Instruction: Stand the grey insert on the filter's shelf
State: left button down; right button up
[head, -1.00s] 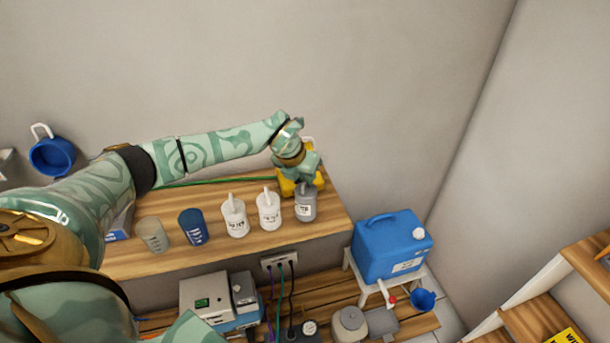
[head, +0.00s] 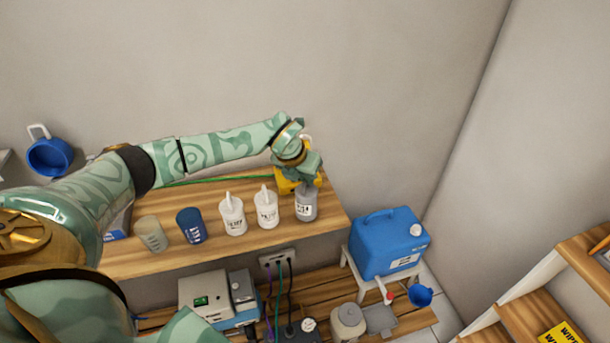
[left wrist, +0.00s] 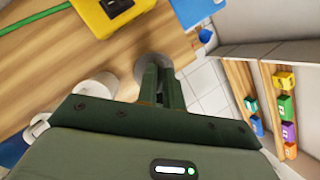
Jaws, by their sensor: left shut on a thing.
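The grey insert (head: 306,205), a small grey cylinder with a white label, is upright at the right end of the wooden shelf (head: 240,247). My left gripper (head: 307,184) comes down on it from above and is shut on its top. In the left wrist view the fingers (left wrist: 158,72) reach onto the insert's round grey rim (left wrist: 140,66). I cannot tell whether its base touches the wood. My right gripper is not in view.
Two white bottles (head: 232,217), a blue cup (head: 191,225) and a grey cup (head: 151,234) stand left of the insert. A yellow case (head: 284,184) is close behind it. A blue water tank (head: 385,246) stands lower right, past the shelf's edge.

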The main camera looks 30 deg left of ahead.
pick_arm(q)
jog(key=shift+f+b, duration=0.5)
jog(key=shift+f, duration=0.35)
dwell(0.3)
jog(key=c, duration=1.5)
grip_release()
jog(key=shift+o, duration=0.2)
jog(key=shift+r, duration=0.1)
